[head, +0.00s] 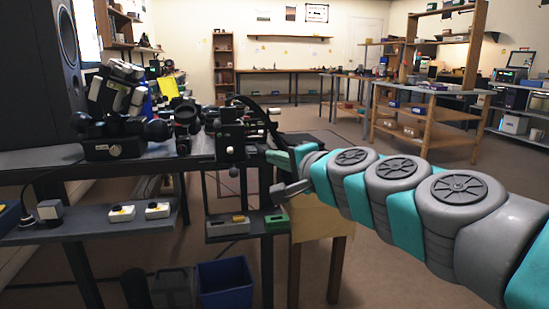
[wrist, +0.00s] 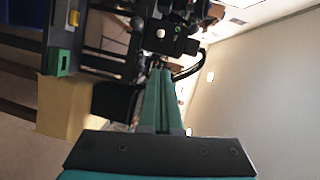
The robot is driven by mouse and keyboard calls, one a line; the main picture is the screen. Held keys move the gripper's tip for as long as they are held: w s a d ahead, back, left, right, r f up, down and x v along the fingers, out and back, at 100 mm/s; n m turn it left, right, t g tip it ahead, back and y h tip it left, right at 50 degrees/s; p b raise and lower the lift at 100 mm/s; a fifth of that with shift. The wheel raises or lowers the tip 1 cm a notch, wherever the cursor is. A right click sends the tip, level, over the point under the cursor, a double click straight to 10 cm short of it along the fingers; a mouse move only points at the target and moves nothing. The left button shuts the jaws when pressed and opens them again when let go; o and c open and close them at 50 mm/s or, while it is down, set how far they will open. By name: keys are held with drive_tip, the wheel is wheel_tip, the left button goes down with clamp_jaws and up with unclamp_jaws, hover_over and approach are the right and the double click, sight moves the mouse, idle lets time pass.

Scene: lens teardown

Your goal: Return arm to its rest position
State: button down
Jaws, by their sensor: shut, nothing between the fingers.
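My arm, grey with teal bands, reaches in from the right in the head view, with my gripper (head: 270,156) at its left end. The gripper is beside the dark lens apparatus (head: 232,137) on the bench; whether they touch cannot be told. In the wrist view the two teal fingers of my gripper (wrist: 160,74) lie together, with nothing seen between them. Their tips point at the dark equipment (wrist: 170,38), which shows sideways there.
A dark bench (head: 60,160) runs along the left. A lower shelf holds a green box (head: 277,222), also in the wrist view (wrist: 61,58). A blue bin (head: 225,283) stands underneath. Open floor lies beyond, before wooden shelving (head: 430,125).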

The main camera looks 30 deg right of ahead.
drive_tip(key=shift+a, duration=0.15)
drive_tip(key=s+a+f+n+g+y+p, duration=0.2)
drive_tip(key=s+a+f+n+g, duration=0.25)
drive_tip(key=a+f, duration=0.4)
drive_tip(key=s+a+f+n+g+y+p, duration=0.2)
drive_tip(key=s+a+f+n+g, duration=0.3)
drive_tip(key=a, duration=0.6)
drive_tip(key=s+d+f+n+g+h+p, duration=0.1)
drive_tip(key=s+d+f+n+g+h, duration=0.1)
drive_tip(key=s, duration=0.7)
drive_tip(key=s+d+f+n+g+h+p, duration=0.2)
drive_tip(key=s+f+g, duration=0.4)
drive_tip(key=s, duration=0.4)
drive_tip(key=shift+s+d+f+n+g+h+p, duration=0.2)
drive_tip(key=shift+d+f+n+g+h+p, duration=0.15)
drive_tip(key=shift+d+f+n, duration=0.6)
drive_tip(key=shift+a+r, duration=0.15)
drive_tip(key=shift+a, duration=0.05)
